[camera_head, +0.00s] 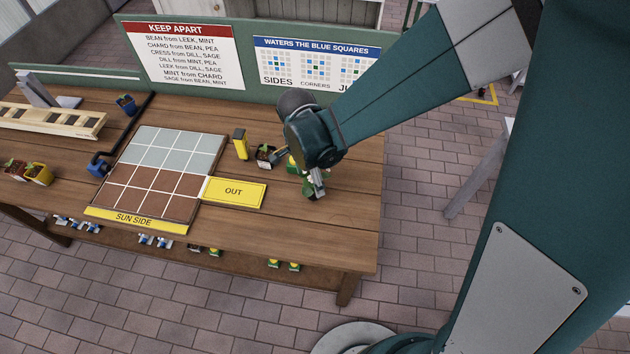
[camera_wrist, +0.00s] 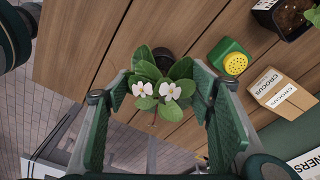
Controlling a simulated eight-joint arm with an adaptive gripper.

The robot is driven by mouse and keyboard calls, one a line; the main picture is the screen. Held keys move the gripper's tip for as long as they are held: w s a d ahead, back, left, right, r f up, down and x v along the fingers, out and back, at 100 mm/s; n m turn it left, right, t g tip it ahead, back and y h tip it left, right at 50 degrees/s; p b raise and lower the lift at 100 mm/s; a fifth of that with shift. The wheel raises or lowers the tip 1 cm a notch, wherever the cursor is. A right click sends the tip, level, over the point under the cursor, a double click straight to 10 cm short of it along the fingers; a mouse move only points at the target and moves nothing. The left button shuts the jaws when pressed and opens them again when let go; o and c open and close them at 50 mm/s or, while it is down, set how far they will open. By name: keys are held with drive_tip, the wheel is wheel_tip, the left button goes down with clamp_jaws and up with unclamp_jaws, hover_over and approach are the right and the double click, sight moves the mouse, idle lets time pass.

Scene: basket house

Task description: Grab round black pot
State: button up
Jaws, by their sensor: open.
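A round black pot (camera_wrist: 164,57) stands on the wooden bench in the wrist view. It is mostly hidden by its plant, which has green leaves and two white flowers (camera_wrist: 158,90). My gripper (camera_wrist: 160,97) is open, with its green fingers on either side of the plant's leaves. The pot's rim shows just beyond the fingertips, and I cannot tell whether they touch the leaves. In the head view my gripper (camera_head: 314,184) is over the right part of the bench. The pot is not clear there.
A green watering can with a yellow rose (camera_wrist: 232,62), a Crocus box (camera_wrist: 282,96) and a black square pot (camera_wrist: 265,12) stand to the right in the wrist view. In the head view, the OUT mat (camera_head: 234,192) and planting grid (camera_head: 166,172) lie left; bench (camera_head: 340,230) is bare in front.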

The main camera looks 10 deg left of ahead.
sight(308, 190)
drive_tip(key=shift+w+d+f+b, duration=0.1)
drive_tip(key=shift+f+b, duration=0.15)
drive_tip(key=shift+f, duration=1)
drive_tip(key=shift+w+f+b, duration=0.1)
drive_tip(key=shift+f+b, duration=0.1)
drive_tip(key=shift+f, duration=1.05)
drive_tip(key=shift+c, duration=0.2)
drive_tip(key=c, duration=1)
